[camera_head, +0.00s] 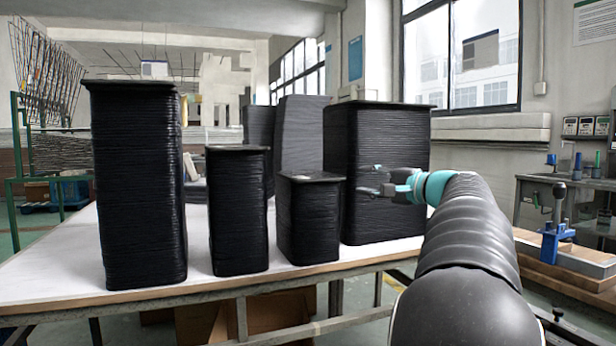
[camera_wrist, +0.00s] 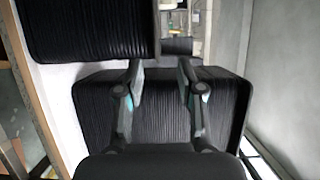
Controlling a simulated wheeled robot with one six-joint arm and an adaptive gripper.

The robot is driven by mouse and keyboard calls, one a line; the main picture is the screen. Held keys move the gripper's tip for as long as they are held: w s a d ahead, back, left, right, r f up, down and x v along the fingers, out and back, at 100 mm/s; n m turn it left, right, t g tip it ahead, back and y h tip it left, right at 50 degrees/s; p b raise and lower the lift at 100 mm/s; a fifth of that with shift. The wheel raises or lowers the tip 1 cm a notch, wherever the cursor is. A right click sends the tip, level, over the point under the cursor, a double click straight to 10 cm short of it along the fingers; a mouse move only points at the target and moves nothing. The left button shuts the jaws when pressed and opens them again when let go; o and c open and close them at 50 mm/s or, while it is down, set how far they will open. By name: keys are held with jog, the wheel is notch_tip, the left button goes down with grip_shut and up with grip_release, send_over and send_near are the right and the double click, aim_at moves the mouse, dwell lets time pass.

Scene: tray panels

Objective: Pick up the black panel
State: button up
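Several stacks of black panels stand on a white-topped table (camera_head: 60,268) in the head view. They are a tall left stack (camera_head: 140,190), a medium stack (camera_head: 238,215), a short stack (camera_head: 310,222) and a wide right stack (camera_head: 385,125). Each front stack has a flat panel on top; which one the task means I cannot tell. My gripper (camera_head: 366,179) is in front of the wide stack, below its top, fingers pointing left. In the wrist view my gripper (camera_wrist: 160,64) has its fingers apart with nothing held. Black ribbed stack sides (camera_wrist: 160,100) show behind them; contact is unclear.
Two more dark stacks (camera_head: 300,130) stand at the back. Another black stack (camera_wrist: 90,30) fills the upper left of the wrist view. A grey workbench with a blue tool (camera_head: 556,225) is at the right. Narrow gaps separate the front stacks.

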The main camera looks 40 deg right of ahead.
aim_at(336, 180)
jog(key=shift+w+a+f+p, duration=0.15)
jog(key=shift+w+a, duration=0.2)
jog(key=shift+w, duration=0.95)
jog(key=shift+w+a+f+p, duration=0.1)
jog(key=shift+w+a, duration=0.25)
jog(key=shift+w, duration=0.9)
jog(key=shift+w+a+f+p, duration=0.15)
jog(key=shift+w+a, duration=0.2)
jog(key=shift+w, duration=0.95)
jog(key=shift+r, duration=0.1)
grip_shut()
